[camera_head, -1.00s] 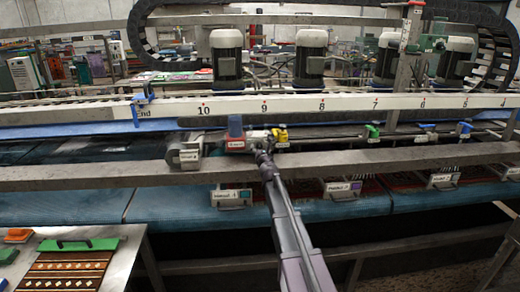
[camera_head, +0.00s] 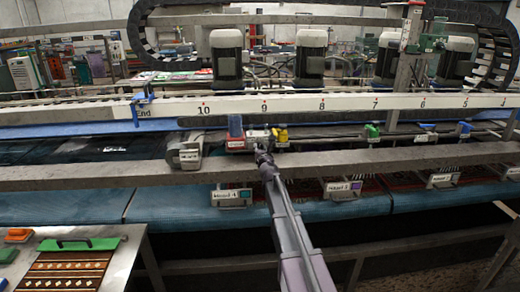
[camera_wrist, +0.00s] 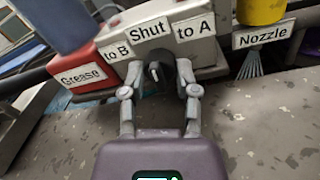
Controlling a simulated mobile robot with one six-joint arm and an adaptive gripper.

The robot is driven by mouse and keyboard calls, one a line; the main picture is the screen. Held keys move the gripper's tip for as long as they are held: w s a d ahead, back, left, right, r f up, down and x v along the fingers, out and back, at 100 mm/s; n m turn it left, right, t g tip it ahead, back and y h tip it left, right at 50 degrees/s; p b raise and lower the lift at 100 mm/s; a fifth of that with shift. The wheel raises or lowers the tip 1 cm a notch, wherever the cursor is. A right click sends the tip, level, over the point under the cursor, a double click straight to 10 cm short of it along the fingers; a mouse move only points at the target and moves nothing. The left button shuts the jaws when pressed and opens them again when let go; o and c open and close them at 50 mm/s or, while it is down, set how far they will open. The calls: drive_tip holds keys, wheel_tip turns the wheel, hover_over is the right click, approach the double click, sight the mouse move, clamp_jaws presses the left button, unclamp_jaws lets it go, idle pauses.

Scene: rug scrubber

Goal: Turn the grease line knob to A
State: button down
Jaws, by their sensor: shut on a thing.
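The grease line knob (camera_wrist: 154,72) is a small dark knob on a pale block (camera_wrist: 168,25), below the "Shut" label. The "to B" label (camera_wrist: 116,51) is left of "Shut" and the "to A" label (camera_wrist: 193,28) is right of it. The knob's pointer seems to point up toward "Shut". My gripper (camera_wrist: 158,74) has its two fingers on either side of the knob and is shut on it. In the head view my gripper (camera_head: 263,156) is at the machine's rail, small, and the knob is too small to make out.
A red box labelled "Grease" (camera_wrist: 82,78) with a blue cup (camera_wrist: 52,22) stands left of the knob. A yellow-topped nozzle (camera_wrist: 260,10) is on the right. A long metal beam (camera_head: 400,157) runs across in front. A table (camera_head: 125,262) with rug samples stands at lower left.

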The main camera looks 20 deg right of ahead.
drive_tip(key=shift+m, duration=0.4)
drive_tip(key=shift+c, duration=1.8)
unclamp_jaws()
drive_tip(key=s+a, duration=0.1)
drive_tip(key=s, duration=1.1)
drive_tip(key=shift+a, duration=0.1)
